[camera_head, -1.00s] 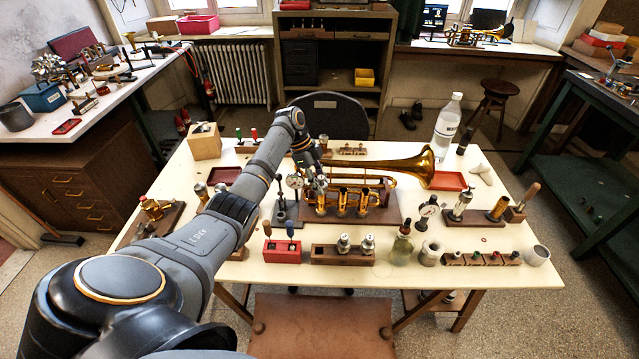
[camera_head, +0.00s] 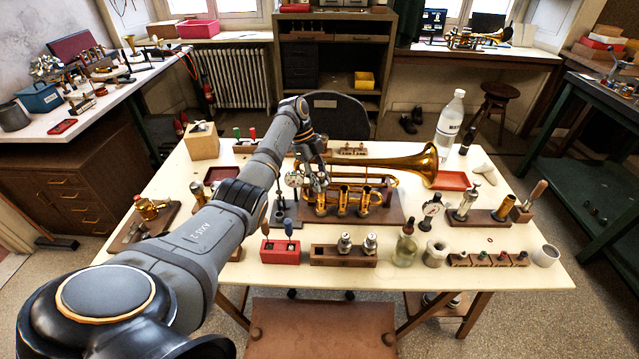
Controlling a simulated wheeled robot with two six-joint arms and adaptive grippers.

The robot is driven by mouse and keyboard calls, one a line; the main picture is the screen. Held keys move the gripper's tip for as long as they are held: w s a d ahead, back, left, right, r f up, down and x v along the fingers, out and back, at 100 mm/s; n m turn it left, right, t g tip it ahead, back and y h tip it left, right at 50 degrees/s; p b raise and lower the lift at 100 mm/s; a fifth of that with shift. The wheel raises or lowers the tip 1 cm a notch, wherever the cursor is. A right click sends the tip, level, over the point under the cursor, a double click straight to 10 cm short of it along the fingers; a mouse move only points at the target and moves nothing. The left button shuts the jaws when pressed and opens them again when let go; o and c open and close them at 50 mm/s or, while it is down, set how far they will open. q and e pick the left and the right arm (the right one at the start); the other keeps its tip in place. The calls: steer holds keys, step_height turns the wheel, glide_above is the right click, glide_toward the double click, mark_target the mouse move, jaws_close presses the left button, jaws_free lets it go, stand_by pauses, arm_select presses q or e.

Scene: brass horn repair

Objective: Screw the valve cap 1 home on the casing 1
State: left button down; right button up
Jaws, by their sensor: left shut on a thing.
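The brass horn (camera_head: 410,164) lies on a wooden base (camera_head: 395,214) in the middle of the table, its bell toward the right. Three upright valve casings stand at its front, and I take the leftmost as casing 1 (camera_head: 321,209). My left gripper (camera_head: 319,186) points down over the top of this leftmost casing. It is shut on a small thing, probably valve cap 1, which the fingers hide. I cannot tell whether that thing touches the casing rim. The middle casing (camera_head: 343,206) and the right casing (camera_head: 364,204) stand just beside it. My right gripper is out of view.
A round dial gauge (camera_head: 294,179) on a stand is close left of the gripper. In front are a red block (camera_head: 281,250) with two handled tools and a wooden rack (camera_head: 330,257) with two metal valve parts. A glass bottle (camera_head: 405,249) stands right of these.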

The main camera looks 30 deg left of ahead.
arm_select(q)
steer(key=shift+m+g+b, duration=0.4)
steer(key=shift+m+b, duration=0.5)
steer(key=shift+b, duration=0.25)
steer(key=c, duration=0.9)
jaws_free()
steer(key=shift+o, duration=0.4)
steer(key=shift+r, duration=0.1)
